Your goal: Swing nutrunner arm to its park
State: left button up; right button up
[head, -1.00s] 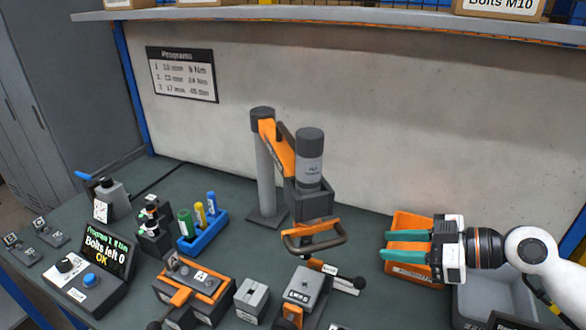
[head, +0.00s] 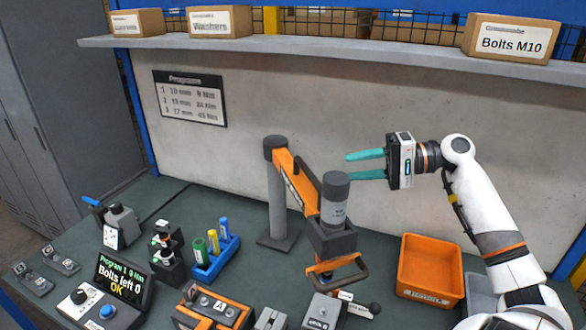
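The nutrunner arm (head: 291,176) is orange and reaches from the top of a grey post (head: 277,195) toward the front right. At its end hangs the nutrunner (head: 335,200), a grey cylinder in a dark housing, with a looped handle (head: 350,280) below. My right gripper (head: 350,165) has two teal fingers, parted with nothing between them. It points left, level with the top of the nutrunner and just above or behind it; I cannot tell whether they touch. My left gripper is out of view. I cannot make out a park holder.
An orange bin (head: 432,268) stands right of the nutrunner. A blue marker tray (head: 216,262) is to the left. A display (head: 125,280) reads "Bolts left 0 OK". A shelf (head: 330,47) with boxes hangs above.

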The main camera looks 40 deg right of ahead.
aim_at(309, 170)
jog(key=p+x, duration=0.3)
jog(key=x, duration=0.6)
jog(key=shift+w+a, duration=0.1)
jog(key=shift+a, duration=0.05)
jog(key=shift+p+x, duration=0.4)
jog(key=shift+x, duration=0.35)
jog(key=shift+f, duration=0.15)
jog(key=shift+c, duration=0.4)
grip_shut()
